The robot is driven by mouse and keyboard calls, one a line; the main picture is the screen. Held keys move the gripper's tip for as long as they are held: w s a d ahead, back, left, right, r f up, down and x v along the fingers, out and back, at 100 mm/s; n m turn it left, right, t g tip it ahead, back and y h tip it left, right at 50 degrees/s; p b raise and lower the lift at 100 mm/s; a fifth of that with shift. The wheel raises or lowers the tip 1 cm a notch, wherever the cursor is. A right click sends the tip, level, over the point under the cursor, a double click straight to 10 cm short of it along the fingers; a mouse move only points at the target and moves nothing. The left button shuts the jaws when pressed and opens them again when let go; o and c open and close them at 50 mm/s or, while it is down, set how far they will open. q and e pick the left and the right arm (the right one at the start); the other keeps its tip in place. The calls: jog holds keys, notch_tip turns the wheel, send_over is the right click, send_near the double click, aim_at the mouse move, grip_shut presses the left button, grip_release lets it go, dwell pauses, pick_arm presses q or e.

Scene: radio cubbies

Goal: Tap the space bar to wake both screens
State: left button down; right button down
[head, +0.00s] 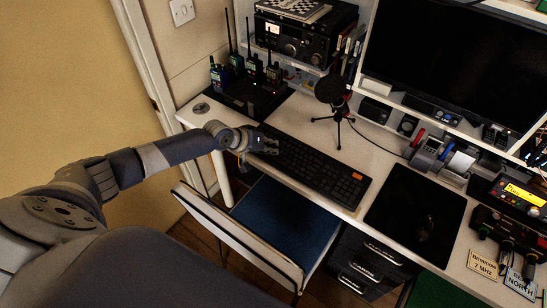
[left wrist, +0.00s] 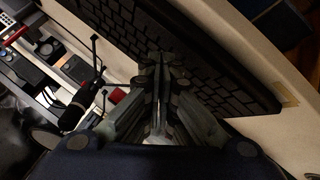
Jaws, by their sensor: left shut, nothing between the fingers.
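The black keyboard (head: 312,166) lies on the white desk, with an orange patch at its right end. My left gripper (head: 276,146) is shut and empty over the keyboard's left end. In the left wrist view my left gripper (left wrist: 162,58) has its fingertips together over or at the keyboard (left wrist: 205,62); I cannot tell whether they touch keys. I cannot make out the space bar. The large screen (head: 455,62) at the upper right is dark. A second screen (head: 537,150) is cut off at the right edge. My right gripper is not in view.
A microphone on a tripod (head: 334,95) stands behind the keyboard. Handheld radios (head: 250,75) stand at the back left. A black mat (head: 400,205) with a mouse (head: 425,228) lies right of the keyboard. An open drawer (head: 285,222) with a blue inside juts out below the desk.

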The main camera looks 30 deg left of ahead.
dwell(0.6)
pick_arm(q)
jog(key=shift+f, duration=0.4)
jog(key=shift+f+b, duration=0.4)
jog(key=shift+b, duration=0.15)
dwell(0.4)
jog(key=shift+r, duration=0.1)
jog(key=shift+r+p, duration=0.8)
